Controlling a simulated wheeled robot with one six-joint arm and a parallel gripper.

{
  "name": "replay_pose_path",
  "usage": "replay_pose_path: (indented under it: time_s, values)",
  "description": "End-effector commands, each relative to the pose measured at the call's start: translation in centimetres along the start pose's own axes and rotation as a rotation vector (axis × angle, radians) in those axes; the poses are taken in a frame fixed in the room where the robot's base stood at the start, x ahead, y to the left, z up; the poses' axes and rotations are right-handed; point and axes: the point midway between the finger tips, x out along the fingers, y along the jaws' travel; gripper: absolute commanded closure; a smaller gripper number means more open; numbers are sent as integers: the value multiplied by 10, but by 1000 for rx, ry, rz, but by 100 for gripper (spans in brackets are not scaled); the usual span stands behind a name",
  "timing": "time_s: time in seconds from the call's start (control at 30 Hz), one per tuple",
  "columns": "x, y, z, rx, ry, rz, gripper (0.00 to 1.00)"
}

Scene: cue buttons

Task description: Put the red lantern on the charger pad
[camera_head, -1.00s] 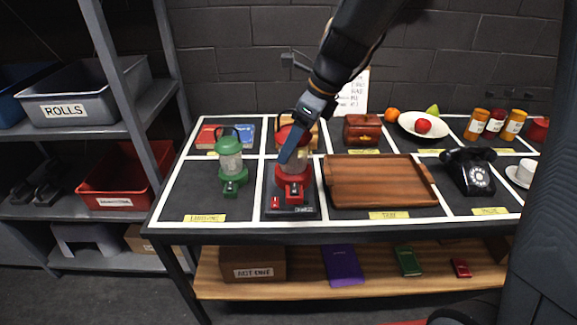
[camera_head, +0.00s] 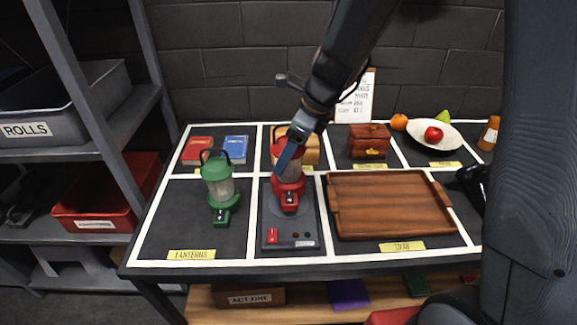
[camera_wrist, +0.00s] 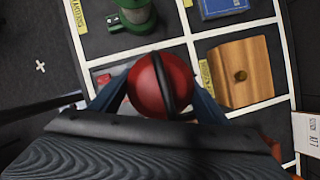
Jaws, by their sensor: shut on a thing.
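The red lantern (camera_head: 289,184) is upright over the round disc of the dark charger pad (camera_head: 285,222). I cannot tell whether its base touches the pad. My gripper (camera_head: 290,152) is shut on the lantern's upper part, reaching down from above right. In the wrist view the lantern's red domed top (camera_wrist: 148,86) with its black handle sits between my two blue-grey fingers (camera_wrist: 158,97). The pad's front part shows a red button and small dots. The lantern hides the disc's middle.
A green lantern (camera_head: 220,190) stands to the left of the pad in the cell labelled LANTERNS. A wooden tray (camera_head: 385,205) lies close on the right.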

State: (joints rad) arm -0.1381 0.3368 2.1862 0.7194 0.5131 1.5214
Motion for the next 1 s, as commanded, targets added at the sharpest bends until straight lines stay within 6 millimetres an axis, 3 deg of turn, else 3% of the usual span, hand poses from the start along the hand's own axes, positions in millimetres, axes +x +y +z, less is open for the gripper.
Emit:
replay_pose_path:
  time_s: [0.33, 0.77, 0.8, 0.87, 1.0]
  values:
    - [34, 0, -14, 1, 0, 0, 92]
    - [39, -1, -16, 0, 0, -2, 92]
    - [39, 0, -16, 0, 0, -1, 24]
    - [39, 0, -16, 0, 0, -1, 14]
    - [38, 0, -16, 0, 0, -1, 12]
